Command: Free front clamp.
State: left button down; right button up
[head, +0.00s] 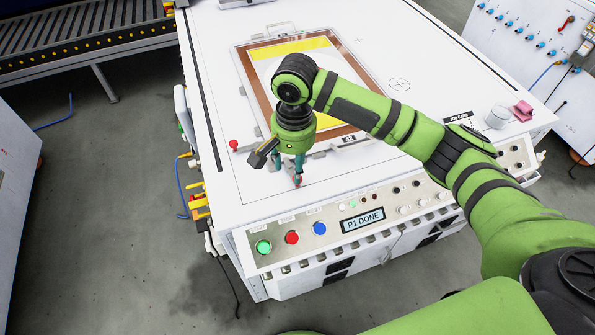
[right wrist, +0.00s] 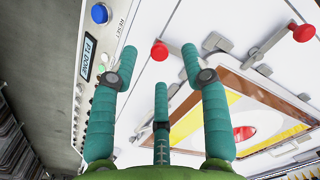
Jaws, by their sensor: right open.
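The front clamp's red knob (head: 297,181) is at the front side of the framed plate (head: 343,141), beside my right gripper (head: 287,167), which reaches down over it. In the right wrist view, the same red knob (right wrist: 159,50) appears between the spread teal fingertips of the right gripper (right wrist: 158,58), with visible gaps on both sides. The fingers are open and hold nothing. A pale lever (right wrist: 177,50) runs from the knob toward the frame. The gripper partly hides the clamp in the head view. My left gripper is not in view.
A second red knob (head: 234,144) stands at the frame's left side. The front panel carries green, red and blue buttons (head: 320,228) and a display (head: 362,219) reading "P1 DONE". A white cup (head: 498,117) and a pink item (head: 522,110) sit at the right.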

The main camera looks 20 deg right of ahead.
aim_at(292, 169)
jog(key=shift+w+d+r+m, duration=0.45)
jog(key=shift+d+r+m, duration=0.05)
jog(key=shift+d+r, duration=0.2)
jog(key=shift+f+p, duration=0.7)
jog(key=shift+f, duration=2.75)
grip_shut()
